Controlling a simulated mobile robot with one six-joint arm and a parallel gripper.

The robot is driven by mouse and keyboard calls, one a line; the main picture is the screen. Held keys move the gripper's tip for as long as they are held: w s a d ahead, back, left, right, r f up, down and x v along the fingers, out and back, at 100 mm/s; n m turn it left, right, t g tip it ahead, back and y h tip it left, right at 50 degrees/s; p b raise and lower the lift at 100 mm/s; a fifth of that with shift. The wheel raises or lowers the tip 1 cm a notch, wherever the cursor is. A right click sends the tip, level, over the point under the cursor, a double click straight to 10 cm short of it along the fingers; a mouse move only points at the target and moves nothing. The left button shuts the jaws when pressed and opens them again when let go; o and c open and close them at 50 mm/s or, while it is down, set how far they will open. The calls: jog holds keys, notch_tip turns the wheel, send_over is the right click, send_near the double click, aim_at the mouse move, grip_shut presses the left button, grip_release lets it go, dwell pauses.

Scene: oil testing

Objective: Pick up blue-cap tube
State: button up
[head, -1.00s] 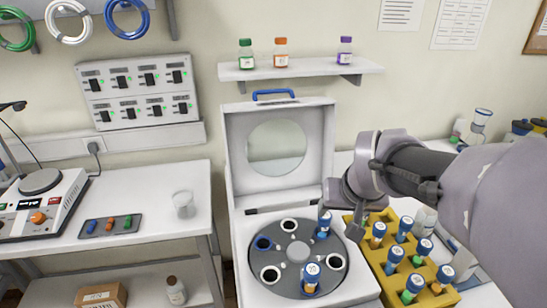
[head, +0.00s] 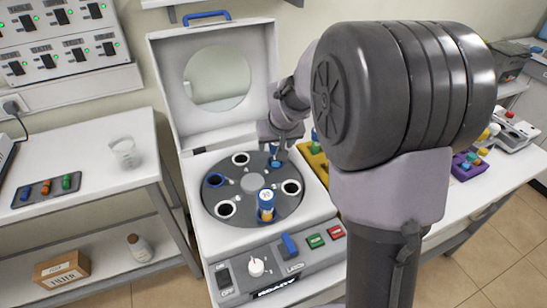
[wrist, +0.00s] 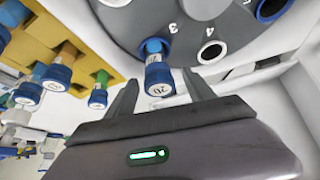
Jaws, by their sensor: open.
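A blue-cap tube (head: 276,157) stands in the back-right slot of the centrifuge's grey rotor (head: 228,190). My gripper (head: 282,146) is right at this tube. In the wrist view, its labelled blue cap (wrist: 159,80) lies between the two fingers of my open gripper (wrist: 160,76). I see no clear contact between fingers and cap. A second blue-cap tube (head: 266,202) stands in the rotor's front slot. More blue-cap tubes (wrist: 57,76) stand in the yellow rack (wrist: 62,22). My arm hides most of that rack in the head view.
The centrifuge's lid (head: 165,75) stands open behind the rotor. Its front panel carries a blue lever (head: 289,244) and green and red buttons. The left bench (head: 90,165) holds a beaker (head: 124,152) and a small tray (head: 47,188). A purple rack (head: 468,165) stands to the right.

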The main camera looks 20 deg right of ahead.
grip_shut()
